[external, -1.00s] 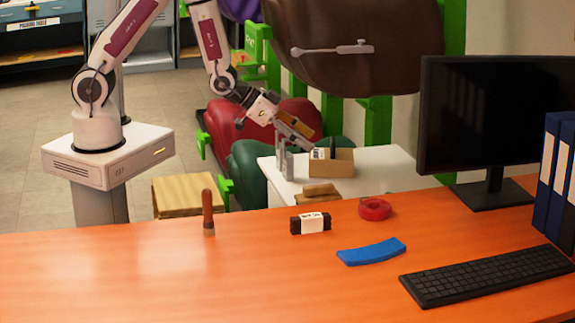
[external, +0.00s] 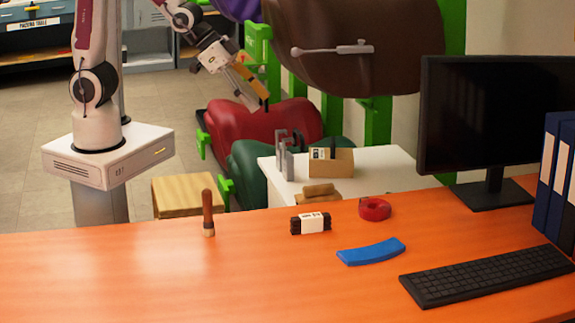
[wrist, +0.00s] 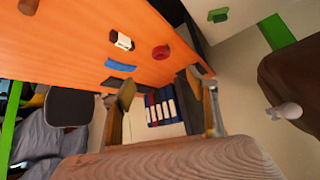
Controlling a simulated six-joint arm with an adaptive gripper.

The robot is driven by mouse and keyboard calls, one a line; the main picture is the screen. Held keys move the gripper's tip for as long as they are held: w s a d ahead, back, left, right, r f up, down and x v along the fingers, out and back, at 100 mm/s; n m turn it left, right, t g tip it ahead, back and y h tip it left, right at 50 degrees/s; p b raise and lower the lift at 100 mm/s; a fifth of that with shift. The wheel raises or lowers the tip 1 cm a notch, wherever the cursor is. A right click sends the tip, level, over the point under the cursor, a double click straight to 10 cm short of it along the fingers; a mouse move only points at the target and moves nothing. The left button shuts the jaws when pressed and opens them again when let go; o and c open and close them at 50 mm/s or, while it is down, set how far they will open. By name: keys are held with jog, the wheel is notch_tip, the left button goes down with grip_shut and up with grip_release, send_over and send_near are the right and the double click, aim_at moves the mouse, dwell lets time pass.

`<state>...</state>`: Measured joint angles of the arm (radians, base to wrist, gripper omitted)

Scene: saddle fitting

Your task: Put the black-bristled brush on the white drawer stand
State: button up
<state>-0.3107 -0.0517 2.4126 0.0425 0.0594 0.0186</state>
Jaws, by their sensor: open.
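My gripper (external: 258,100) is open and in the air near the red saddle, up and left of the white drawer stand (external: 392,164) in the external view. Its fingers also show in the wrist view (wrist: 165,108), spread apart. I cannot clearly pick out black bristles. A tan wooden piece (external: 319,191) lies at the stand's front edge, its underside hidden. A dark block with a white band (external: 310,223) lies on the orange desk, and a brush with brown handle and pale bristles (external: 208,213) stands upright there. Wood grain (wrist: 170,160) fills the bottom of the wrist view; its source is unclear.
A cardboard box (external: 331,163) and a grey metal piece (external: 285,155) stand on the stand. The desk holds a red tape roll (external: 375,209), a blue curved piece (external: 371,251), a keyboard (external: 485,270) and a monitor (external: 482,110). Green rack posts and saddles stand behind.

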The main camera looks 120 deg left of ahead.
jog(key=s+d+r+m+g+h, duration=0.1)
jog(key=s+d+r, duration=0.2)
jog(key=s+d, duration=0.4)
jog(key=s+d+r+m+g+h, duration=0.1)
jog(key=s+d+r, duration=0.3)
jog(key=s, duration=1)
jog(key=d, duration=0.3)
jog(key=shift+r+m+h, duration=0.2)
jog(key=shift+m+h, duration=0.1)
jog(key=shift+m, duration=0.1)
